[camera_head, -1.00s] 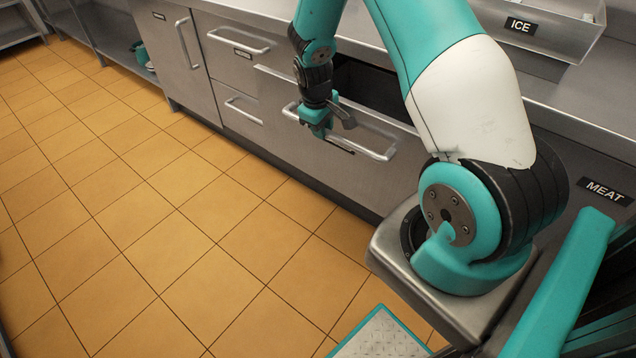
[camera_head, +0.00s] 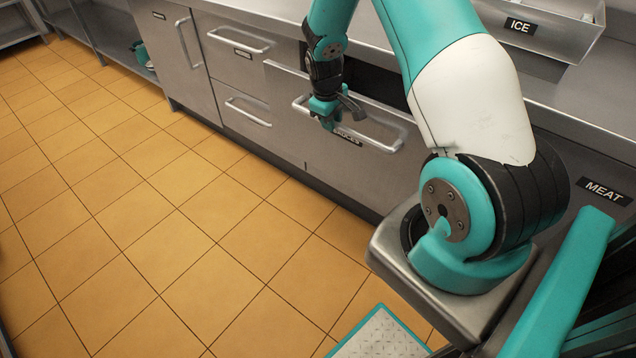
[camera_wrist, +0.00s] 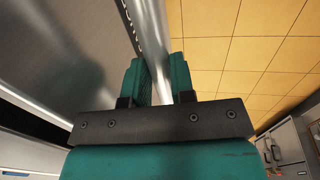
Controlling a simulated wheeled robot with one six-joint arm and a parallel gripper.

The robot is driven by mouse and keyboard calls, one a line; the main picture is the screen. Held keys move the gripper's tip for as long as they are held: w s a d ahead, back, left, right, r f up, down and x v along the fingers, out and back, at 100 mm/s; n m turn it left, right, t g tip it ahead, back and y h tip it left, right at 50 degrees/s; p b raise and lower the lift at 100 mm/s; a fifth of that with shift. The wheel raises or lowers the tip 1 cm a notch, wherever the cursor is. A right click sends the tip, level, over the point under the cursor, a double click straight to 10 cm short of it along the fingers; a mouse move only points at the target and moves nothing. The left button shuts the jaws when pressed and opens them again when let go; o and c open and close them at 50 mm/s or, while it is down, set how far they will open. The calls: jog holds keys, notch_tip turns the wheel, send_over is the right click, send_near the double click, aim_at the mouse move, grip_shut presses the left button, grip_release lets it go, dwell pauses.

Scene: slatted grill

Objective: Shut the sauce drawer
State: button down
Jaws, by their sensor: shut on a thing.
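The sauce drawer (camera_head: 383,165) is a wide steel front standing out a little from the counter, with a dark gap above its rear. Its label is partly hidden and reads as "SAUCES". A long bar handle (camera_head: 375,140) runs across the front. My gripper (camera_head: 328,120) is at the left half of this handle. In the wrist view the handle bar (camera_wrist: 155,45) passes between the two teal fingers (camera_wrist: 160,80), which are shut on it. The drawer front (camera_wrist: 70,50) fills the left of that view.
Closed drawers (camera_head: 240,50) and a cabinet door (camera_head: 168,45) are left of the sauce drawer. A steel bin labelled ICE (camera_head: 560,35) stands on the counter. A MEAT label (camera_head: 606,191) is at the right. The tiled floor (camera_head: 130,220) is clear.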

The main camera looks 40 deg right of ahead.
jog(key=shift+w+d, duration=0.15)
jog(key=shift+d, duration=0.65)
jog(key=shift+w+d, duration=0.1)
jog(key=shift+d, duration=0.8)
jog(key=shift+w+d, duration=0.2)
jog(key=shift+d, duration=0.75)
jog(key=shift+w+d, duration=0.2)
jog(key=shift+d, duration=0.8)
jog(key=shift+w+d, duration=0.2)
jog(key=shift+d, duration=0.75)
jog(key=shift+w+d, duration=0.2)
jog(key=shift+d, duration=0.8)
jog(key=shift+w+d, duration=0.2)
jog(key=shift+d, duration=0.75)
jog(key=shift+w+d, duration=0.2)
jog(key=shift+d, duration=0.75)
